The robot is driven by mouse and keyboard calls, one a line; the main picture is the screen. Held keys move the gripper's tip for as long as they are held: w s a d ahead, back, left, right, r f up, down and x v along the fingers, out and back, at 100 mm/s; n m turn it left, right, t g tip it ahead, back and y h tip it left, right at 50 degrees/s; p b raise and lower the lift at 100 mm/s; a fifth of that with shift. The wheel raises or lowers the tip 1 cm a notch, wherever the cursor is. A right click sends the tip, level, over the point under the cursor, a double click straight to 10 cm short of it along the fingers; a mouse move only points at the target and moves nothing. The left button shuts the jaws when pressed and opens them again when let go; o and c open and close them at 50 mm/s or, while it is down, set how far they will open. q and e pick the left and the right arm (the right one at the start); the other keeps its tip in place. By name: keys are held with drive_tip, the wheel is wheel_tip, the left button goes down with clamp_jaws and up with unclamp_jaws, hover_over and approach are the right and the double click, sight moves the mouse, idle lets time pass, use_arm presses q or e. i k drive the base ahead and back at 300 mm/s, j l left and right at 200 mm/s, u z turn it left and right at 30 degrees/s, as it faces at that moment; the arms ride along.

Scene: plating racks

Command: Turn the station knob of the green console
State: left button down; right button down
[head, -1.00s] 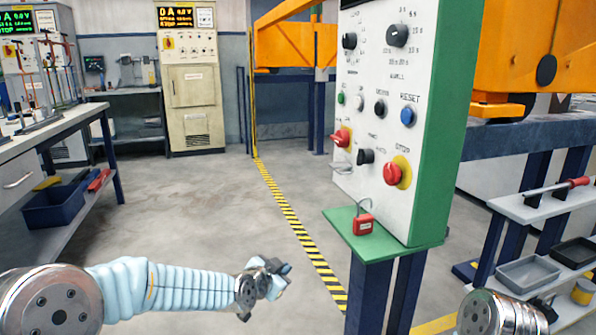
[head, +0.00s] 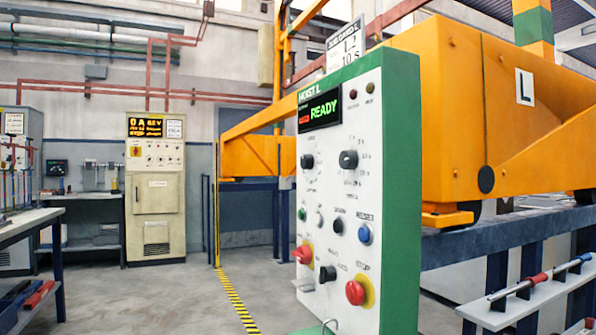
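The green console (head: 402,200) stands right of centre, with a white front panel and a green top and side. Its top reads HOIST L and its lit display (head: 320,111) shows READY in green. A smaller black knob (head: 327,273) sits low on the panel. Neither of my grippers is in view.
The panel also has a blue RESET button (head: 365,234), a red STOP button (head: 355,292) on yellow and a red switch (head: 302,254). An orange hoist (head: 450,100) stands behind the console. A cream cabinet (head: 155,200) is at the back left. The floor left of the console is clear.

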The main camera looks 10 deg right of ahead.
sight(307, 161)
drive_tip(key=i+j+z, duration=0.3)
drive_tip(key=z, duration=0.15)
drive_tip(key=i+j+z, duration=0.2)
drive_tip(key=j+z, duration=0.25)
drive_tip(key=j, duration=0.1)
